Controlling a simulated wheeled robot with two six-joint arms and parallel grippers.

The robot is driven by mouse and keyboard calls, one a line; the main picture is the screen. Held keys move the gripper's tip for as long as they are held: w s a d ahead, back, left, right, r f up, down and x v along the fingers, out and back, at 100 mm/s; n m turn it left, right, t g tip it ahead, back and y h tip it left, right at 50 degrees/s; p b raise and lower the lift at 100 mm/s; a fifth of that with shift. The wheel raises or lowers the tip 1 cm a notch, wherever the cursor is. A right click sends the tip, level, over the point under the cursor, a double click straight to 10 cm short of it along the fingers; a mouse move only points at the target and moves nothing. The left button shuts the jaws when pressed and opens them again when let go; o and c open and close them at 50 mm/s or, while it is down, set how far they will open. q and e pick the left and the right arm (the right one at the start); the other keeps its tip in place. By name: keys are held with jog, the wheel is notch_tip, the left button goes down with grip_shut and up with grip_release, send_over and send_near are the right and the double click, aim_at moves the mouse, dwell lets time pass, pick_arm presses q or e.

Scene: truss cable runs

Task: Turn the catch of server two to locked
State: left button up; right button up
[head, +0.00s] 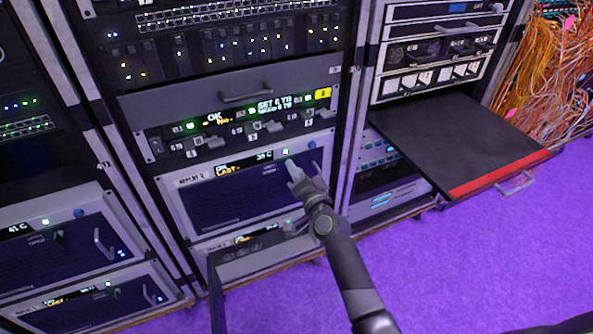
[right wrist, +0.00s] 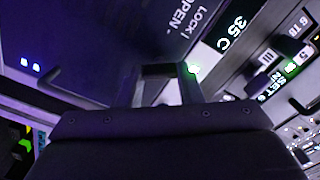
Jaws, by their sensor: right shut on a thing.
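The server unit with the blue-black front (head: 235,200) sits in the middle rack; its small label seems to end in 2. Its display (head: 262,156) shows a temperature, which reads 35 C in the right wrist view (right wrist: 231,33). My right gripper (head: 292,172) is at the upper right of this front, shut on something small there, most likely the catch. The catch is hidden by the fingers, so its angle cannot be told. In the right wrist view the fingers (right wrist: 168,75) reach the panel, by printed LOCK and OPEN marks (right wrist: 188,18). My left gripper is not in view.
A panel with several switches (head: 235,130) and a handled drawer front (head: 244,92) sit above. To the right, a black shelf (head: 455,145) with a red edge sticks out. Orange cables (head: 550,70) hang at the far right. Purple floor (head: 460,260) is open at the lower right.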

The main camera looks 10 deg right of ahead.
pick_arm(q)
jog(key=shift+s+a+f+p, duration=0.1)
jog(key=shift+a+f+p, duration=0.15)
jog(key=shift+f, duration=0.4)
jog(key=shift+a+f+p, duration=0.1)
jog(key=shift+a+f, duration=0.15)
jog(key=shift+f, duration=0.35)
pick_arm(e)
jog(key=m, duration=0.6)
jog(key=shift+f+m, duration=0.1)
jog(key=shift+m, duration=0.3)
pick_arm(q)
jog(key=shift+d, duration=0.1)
pick_arm(e)
jog(key=o, duration=0.9)
jog(key=shift+d, duration=0.1)
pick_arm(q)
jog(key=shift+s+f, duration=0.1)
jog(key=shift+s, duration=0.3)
pick_arm(e)
jog(key=shift+o, duration=0.4)
